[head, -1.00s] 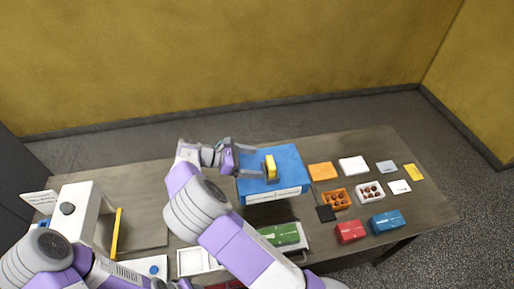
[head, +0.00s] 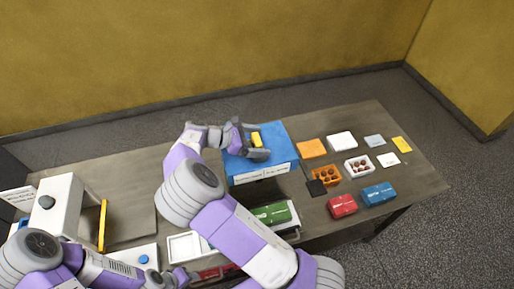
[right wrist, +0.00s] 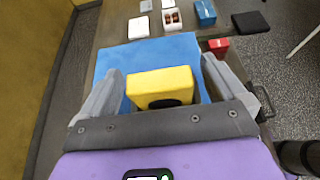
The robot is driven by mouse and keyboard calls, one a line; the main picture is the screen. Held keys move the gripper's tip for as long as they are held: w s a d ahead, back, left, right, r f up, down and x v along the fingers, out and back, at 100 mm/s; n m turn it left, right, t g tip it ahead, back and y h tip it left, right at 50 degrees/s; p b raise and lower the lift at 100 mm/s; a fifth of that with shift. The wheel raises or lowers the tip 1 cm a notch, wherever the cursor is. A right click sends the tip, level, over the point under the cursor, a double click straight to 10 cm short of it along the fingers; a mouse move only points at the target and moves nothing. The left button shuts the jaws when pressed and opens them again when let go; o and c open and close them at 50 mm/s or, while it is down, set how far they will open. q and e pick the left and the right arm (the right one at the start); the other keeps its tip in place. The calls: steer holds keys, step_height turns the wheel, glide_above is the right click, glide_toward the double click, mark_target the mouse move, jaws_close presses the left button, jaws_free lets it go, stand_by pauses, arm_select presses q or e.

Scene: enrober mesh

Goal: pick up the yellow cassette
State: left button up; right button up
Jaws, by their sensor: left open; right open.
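The yellow cassette (head: 257,140) stands on the blue top of a box (head: 273,131) near the middle of the table. My right gripper (head: 258,142) is open, with its fingers on either side of the cassette. In the right wrist view the cassette (right wrist: 160,86) lies between the two grey fingers, with a visible gap on each side. A dark round mark shows on its near face. My left gripper (head: 182,278) is low at the bottom edge of the head view, away from the cassette and partly cut off; it holds nothing that I can see.
A green box (head: 271,213) sits in front. A white machine (head: 62,205) stands at the left.

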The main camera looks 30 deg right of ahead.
steer(key=c, duration=1.1)
